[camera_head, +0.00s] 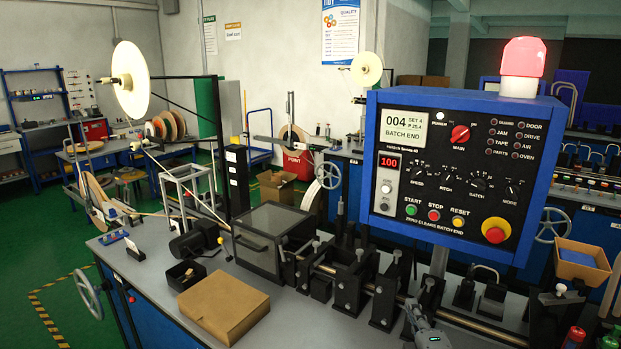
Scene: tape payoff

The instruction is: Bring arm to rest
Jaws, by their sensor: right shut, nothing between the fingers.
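My right gripper (413,308) shows at the bottom edge, right of centre, in the head view. It is grey, with a small teal light on the wrist part behind it. Its fingers are together with nothing between them. It is in front of the row of black clamp blocks (385,300) on the machine bench; whether it touches them I cannot tell. The rest of that arm is cut off by the lower edge. My left gripper is not in view.
A blue-framed control panel (452,170) with a lit red beacon (522,58) stands above the bench. A cardboard box (224,305), a black bin (186,275) and a dark lidded box (272,236) sit left. Bottles (574,337) stand at the lower right. Green floor is open at left.

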